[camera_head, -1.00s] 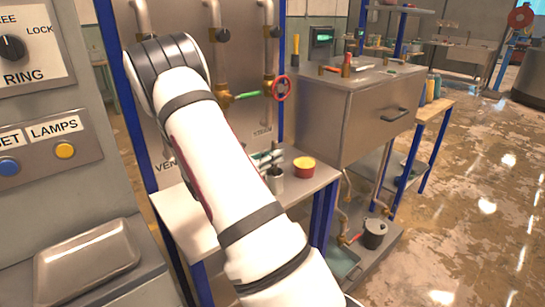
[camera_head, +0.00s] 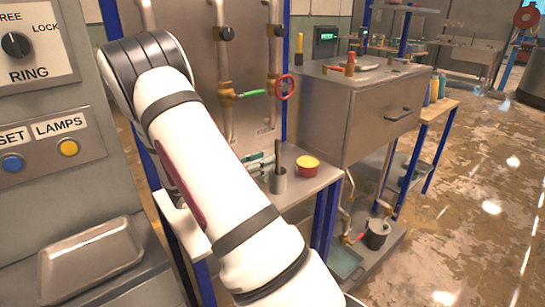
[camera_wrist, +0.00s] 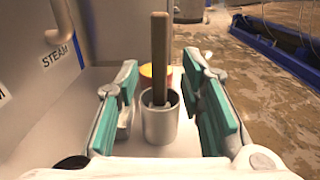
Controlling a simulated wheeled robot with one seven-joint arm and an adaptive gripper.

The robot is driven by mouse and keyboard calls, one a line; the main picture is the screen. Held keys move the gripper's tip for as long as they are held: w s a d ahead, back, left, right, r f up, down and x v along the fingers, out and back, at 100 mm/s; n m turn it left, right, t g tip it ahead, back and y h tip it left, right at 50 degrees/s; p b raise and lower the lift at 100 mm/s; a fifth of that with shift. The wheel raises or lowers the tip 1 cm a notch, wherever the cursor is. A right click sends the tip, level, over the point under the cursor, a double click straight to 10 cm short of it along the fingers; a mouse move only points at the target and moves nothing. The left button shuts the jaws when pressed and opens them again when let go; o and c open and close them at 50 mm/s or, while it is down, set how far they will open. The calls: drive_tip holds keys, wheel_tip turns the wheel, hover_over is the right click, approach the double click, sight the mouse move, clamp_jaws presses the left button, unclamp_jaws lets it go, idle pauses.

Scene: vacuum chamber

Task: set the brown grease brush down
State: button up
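The brown grease brush (camera_wrist: 161,60) stands nearly upright in a grey cup (camera_wrist: 161,124), its brown handle rising above the rim and its lower end hidden inside. In the head view the handle (camera_head: 278,153) and the cup (camera_head: 277,183) show on a small shelf, right of my arm. My gripper (camera_wrist: 163,80) is open, its teal pads well apart on either side of the cup and handle in the wrist view, touching neither. In the head view my gripper (camera_head: 259,162) shows just left of the cup, partly hidden by my arm.
A red tin with a yellow top (camera_head: 307,166) stands right of the cup. Behind the shelf are pipes and a red handwheel (camera_head: 285,88). A steel cabinet (camera_head: 365,115) stands to the right. A metal tray (camera_head: 92,258) lies at the lower left.

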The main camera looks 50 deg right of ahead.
drive_tip(key=v, duration=0.5)
drive_tip(key=shift+w+a, duration=0.1)
drive_tip(key=shift+a, duration=0.3)
drive_tip(key=s+a+r+m+y, duration=0.4)
drive_tip(key=s+a+m+y, duration=0.1)
drive_tip(key=s, duration=0.2)
drive_tip(key=s+a+r+m+y, duration=0.4)
drive_tip(key=s+a, duration=0.2)
drive_tip(key=s, duration=0.1)
drive_tip(key=s+a+r+m+t+y, duration=0.1)
drive_tip(key=s+a+m+t+y, duration=0.2)
drive_tip(key=a, duration=0.6)
drive_tip(key=s+a+r+m+t+y, duration=0.1)
drive_tip(key=s+a+m+t+y, duration=0.2)
drive_tip(key=a, duration=0.6)
drive_tip(key=s+y, duration=0.2)
drive_tip(key=s, duration=0.1)
drive_tip(key=shift+s+a+r+t, duration=0.2)
drive_tip(key=shift+s+t, duration=0.15)
drive_tip(key=shift+t, duration=0.05)
wheel_tip(320, 180, up, 7)
drive_tip(key=t+p, duration=0.1)
drive_tip(key=p, duration=0.4)
drive_tip(key=shift+f, duration=0.1)
